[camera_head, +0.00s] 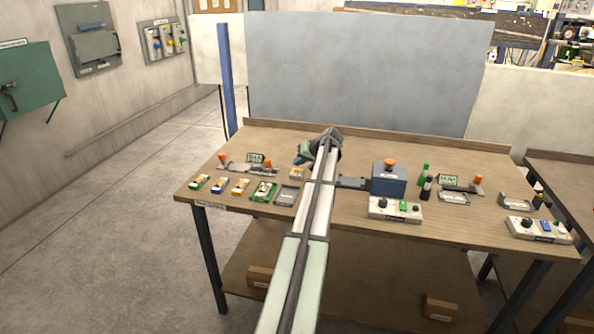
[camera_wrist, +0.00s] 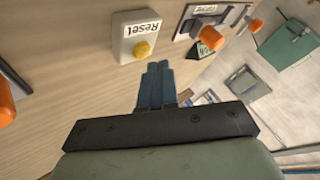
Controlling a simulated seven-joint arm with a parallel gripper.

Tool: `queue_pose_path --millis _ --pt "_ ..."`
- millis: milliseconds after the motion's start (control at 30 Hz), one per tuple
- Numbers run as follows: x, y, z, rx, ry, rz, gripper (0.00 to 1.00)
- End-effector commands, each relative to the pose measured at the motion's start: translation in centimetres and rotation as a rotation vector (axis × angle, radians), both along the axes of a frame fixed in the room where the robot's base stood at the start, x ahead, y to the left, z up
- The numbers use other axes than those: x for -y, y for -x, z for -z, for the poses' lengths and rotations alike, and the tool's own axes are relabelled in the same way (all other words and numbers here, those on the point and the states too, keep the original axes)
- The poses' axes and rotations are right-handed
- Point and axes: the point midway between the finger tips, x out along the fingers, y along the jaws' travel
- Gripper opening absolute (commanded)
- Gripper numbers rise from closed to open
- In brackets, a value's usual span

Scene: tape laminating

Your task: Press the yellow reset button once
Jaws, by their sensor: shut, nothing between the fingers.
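The reset box (camera_wrist: 124,46) is a small pale block with a "Reset" label, and it stands on the wooden table (camera_wrist: 60,70). Its round yellow reset button (camera_wrist: 143,49) shows clearly in the wrist view. My gripper (camera_wrist: 158,66) has its two blue fingers together with nothing between them. In the wrist view its tips are just below and to the right of the yellow button, with a small gap in the picture. I cannot tell their height over the button. In the head view my gripper (camera_head: 298,162) is just above the reset box (camera_head: 296,173).
Orange-knobbed fixtures (camera_wrist: 208,34) stand near the reset box. A blue-grey machine (camera_head: 389,180) with an orange top and a control box (camera_head: 395,210) stand to the right. Several small coloured items and a grey tray (camera_head: 287,195) lie along the front left.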

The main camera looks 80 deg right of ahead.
Motion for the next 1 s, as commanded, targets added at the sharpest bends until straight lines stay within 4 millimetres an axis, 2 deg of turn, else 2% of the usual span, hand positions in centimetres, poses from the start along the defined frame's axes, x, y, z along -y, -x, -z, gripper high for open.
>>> queue_pose_path --millis 1000 --pt "-0.01 -0.02 0.94 0.0 0.0 0.0 0.0"
